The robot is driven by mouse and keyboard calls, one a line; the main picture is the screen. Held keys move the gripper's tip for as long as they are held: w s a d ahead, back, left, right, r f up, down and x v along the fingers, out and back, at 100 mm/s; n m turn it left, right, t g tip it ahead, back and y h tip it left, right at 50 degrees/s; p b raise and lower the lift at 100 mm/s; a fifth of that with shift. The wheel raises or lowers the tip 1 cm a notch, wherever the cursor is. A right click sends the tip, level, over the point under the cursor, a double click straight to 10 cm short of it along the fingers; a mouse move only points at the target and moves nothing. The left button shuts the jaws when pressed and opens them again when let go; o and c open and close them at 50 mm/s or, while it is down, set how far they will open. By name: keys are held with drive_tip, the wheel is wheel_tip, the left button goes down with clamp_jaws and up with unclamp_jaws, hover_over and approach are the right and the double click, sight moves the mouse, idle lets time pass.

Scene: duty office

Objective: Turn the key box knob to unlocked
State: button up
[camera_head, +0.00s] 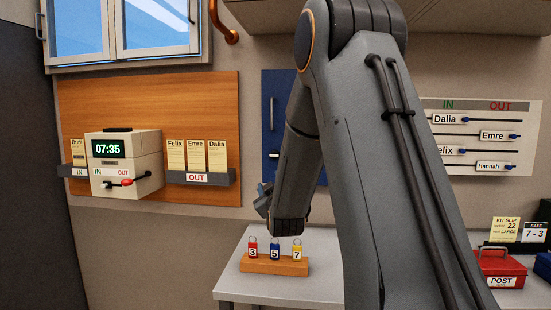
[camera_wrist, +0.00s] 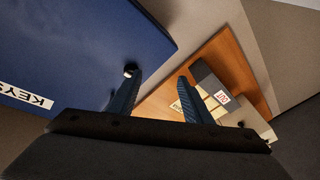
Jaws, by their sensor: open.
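The blue key box (camera_head: 267,90) hangs on the back wall, and my arm hides much of it. In the wrist view the blue front (camera_wrist: 100,40) fills the upper left, with a white KEYS label. A dark round knob with a bright spot (camera_wrist: 130,70) shows just past the left fingertip there. My gripper (camera_wrist: 157,85) is open, with nothing between its fingers. In the head view my gripper (camera_head: 263,200) is below the box, partly hidden. I cannot tell whether a finger touches the knob, or its lock setting.
A wooden board (camera_head: 200,95) with a time clock (camera_head: 125,165) and card racks is left of the box. A table (camera_head: 240,285) below holds a key block (camera_head: 275,266) with tagged keys. A red POST box (camera_head: 500,268) and an IN/OUT board (camera_head: 480,135) are at right.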

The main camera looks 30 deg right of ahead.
drive_tip(key=t+h, duration=0.2)
approach(275, 157)
drive_tip(key=p+x, duration=0.1)
drive_tip(key=x, duration=0.4)
drive_tip(key=p+x, duration=0.1)
drive_tip(key=x, duration=0.2)
drive_tip(key=shift+w+r+p, duration=0.1)
drive_tip(key=shift+r+p, duration=0.2)
drive_tip(key=c, duration=1.1)
drive_tip(key=shift+o, duration=0.2)
